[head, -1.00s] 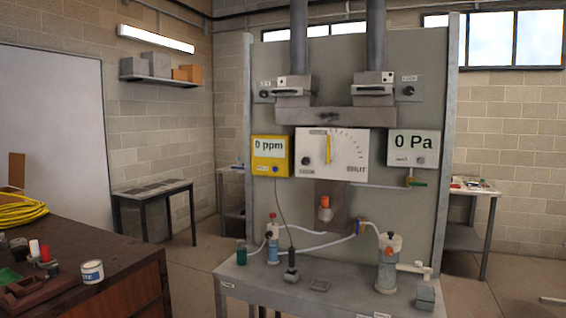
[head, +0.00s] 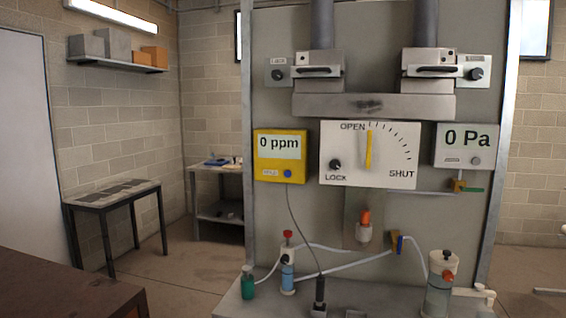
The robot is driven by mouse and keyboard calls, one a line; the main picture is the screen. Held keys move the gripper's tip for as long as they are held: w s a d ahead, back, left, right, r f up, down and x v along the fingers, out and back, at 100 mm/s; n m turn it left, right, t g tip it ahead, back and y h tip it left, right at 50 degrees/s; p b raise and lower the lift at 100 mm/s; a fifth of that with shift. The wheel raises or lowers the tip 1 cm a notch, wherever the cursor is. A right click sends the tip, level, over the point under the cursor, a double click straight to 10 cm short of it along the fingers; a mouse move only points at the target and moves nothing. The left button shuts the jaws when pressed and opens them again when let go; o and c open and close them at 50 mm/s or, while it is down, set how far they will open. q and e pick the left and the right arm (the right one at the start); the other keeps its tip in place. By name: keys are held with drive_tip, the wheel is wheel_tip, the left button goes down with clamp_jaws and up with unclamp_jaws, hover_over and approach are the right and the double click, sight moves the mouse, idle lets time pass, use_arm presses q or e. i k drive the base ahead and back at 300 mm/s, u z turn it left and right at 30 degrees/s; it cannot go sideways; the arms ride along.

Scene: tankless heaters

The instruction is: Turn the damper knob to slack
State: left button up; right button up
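The white damper panel (head: 334,180) hangs in the middle of the grey board, with OPEN at its top and SHUT at its lower right. Its yellow pointer lever (head: 369,150) stands upright near the OPEN end of the tick scale. A small black knob (head: 336,165) sits at the panel's lower left, above the word LOCK. I cannot make out which way this knob is turned. Neither of my grippers is in view.
A yellow meter (head: 265,168) reads 0 ppm; a white gauge (head: 452,161) reads 0 Pa. Black knobs on side plates flank the flues, at left (head: 278,74) and right (head: 476,74). Bottles and hoses stand on the bench (head: 240,303) below. The panel front is unobstructed.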

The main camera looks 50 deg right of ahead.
sight(335, 164)
drive_tip(key=z, duration=0.25)
drive_tip(key=i, duration=1.05)
drive_tip(key=z, duration=0.95)
drive_tip(key=i, duration=0.5)
drive_tip(key=z, duration=0.35)
drive_tip(key=k, duration=0.9)
drive_tip(key=z, duration=0.2)
drive_tip(key=i, duration=1)
drive_tip(key=u, duration=0.05)
